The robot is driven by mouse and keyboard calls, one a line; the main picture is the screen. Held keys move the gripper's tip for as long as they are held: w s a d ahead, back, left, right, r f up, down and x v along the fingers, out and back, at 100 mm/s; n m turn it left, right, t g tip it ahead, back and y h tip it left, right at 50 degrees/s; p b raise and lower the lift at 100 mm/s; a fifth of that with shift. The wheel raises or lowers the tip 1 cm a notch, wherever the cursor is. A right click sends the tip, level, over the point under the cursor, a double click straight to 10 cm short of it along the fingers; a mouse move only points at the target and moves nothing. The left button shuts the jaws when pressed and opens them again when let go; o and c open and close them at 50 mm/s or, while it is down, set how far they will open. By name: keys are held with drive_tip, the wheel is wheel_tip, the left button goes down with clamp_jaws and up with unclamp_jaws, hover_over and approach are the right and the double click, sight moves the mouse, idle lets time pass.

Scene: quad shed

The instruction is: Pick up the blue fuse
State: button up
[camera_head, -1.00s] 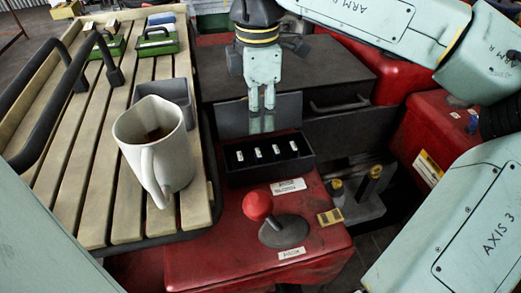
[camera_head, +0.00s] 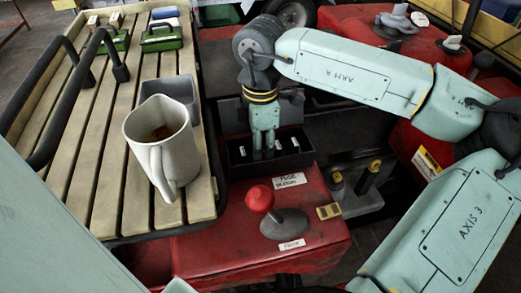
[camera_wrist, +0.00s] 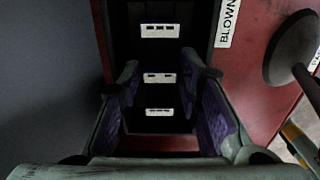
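A black fuse box (camera_head: 236,178) sits at the back of the red panel, with several white-topped fuses standing in a row. In the wrist view three fuses show: a far fuse (camera_wrist: 160,31), a middle fuse (camera_wrist: 160,78) and a near fuse (camera_wrist: 160,112). Only their pale tops show, so I cannot tell which one is blue. My gripper (camera_head: 264,147) points down into the box. It also shows in the wrist view (camera_wrist: 171,75), open, with its fingers apart on either side of the row near the middle fuse. No contact is visible.
A red-knobbed lever (camera_head: 260,199) stands in front of the box on the red panel. A white mug (camera_head: 168,155) and a grey container (camera_head: 180,92) stand on the slatted rack at left. A BLOWN label (camera_wrist: 228,22) lies beside the box.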

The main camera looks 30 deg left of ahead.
drive_tip(key=shift+c, duration=0.2)
drive_tip(key=c, duration=0.4)
drive_tip(key=shift+o, duration=0.2)
wheel_tip(320, 180, up, 18)
drive_tip(key=b, duration=0.1)
drive_tip(key=shift+b, duration=0.4)
